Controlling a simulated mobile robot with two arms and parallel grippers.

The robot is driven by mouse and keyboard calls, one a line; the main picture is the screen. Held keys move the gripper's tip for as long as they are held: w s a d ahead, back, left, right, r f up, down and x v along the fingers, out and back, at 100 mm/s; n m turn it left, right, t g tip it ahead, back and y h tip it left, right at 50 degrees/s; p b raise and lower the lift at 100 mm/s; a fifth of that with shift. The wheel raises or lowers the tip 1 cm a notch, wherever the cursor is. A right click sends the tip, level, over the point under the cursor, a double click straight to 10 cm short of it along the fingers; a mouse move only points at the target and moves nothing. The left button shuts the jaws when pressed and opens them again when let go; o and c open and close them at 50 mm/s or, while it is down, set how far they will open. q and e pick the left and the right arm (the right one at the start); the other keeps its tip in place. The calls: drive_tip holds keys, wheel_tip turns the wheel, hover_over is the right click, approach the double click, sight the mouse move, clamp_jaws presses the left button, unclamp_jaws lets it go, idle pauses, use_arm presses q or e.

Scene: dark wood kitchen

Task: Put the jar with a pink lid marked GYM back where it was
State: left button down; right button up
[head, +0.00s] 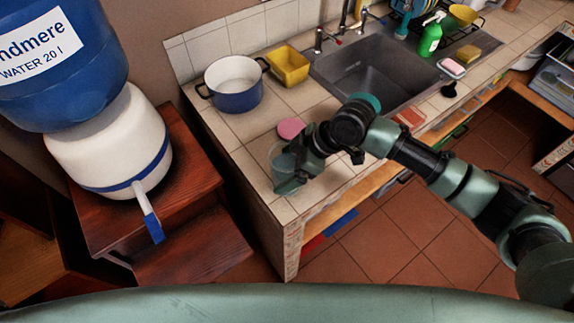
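A pink round lid (291,128) shows at the near left part of the tiled counter. A clear, glassy jar body (279,152) shows just below it in the head view, partly behind my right gripper. I cannot tell whether the lid sits on this body, and no GYM marking is readable. My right gripper (288,180) reaches in from the right, over the counter's near left end, with its fingers at the glassy body. Its fingertips overlap the jar, so its grip and whether the jar touches the counter are unclear. My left gripper is out of view.
A blue and white pot (234,88) and a yellow tub (288,66) stand behind on the counter (237,138). The sink (372,78) lies to the right. A water dispenser (110,150) stands on a wooden stand (195,235) at left, beyond a gap.

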drive_tip(key=shift+d+r, duration=0.2)
drive_tip(key=shift+r, duration=0.1)
drive_tip(key=b+v, duration=0.2)
drive_tip(key=v, duration=0.9)
drive_tip(key=shift+r, duration=0.25)
drive_tip(key=shift+d, duration=0.1)
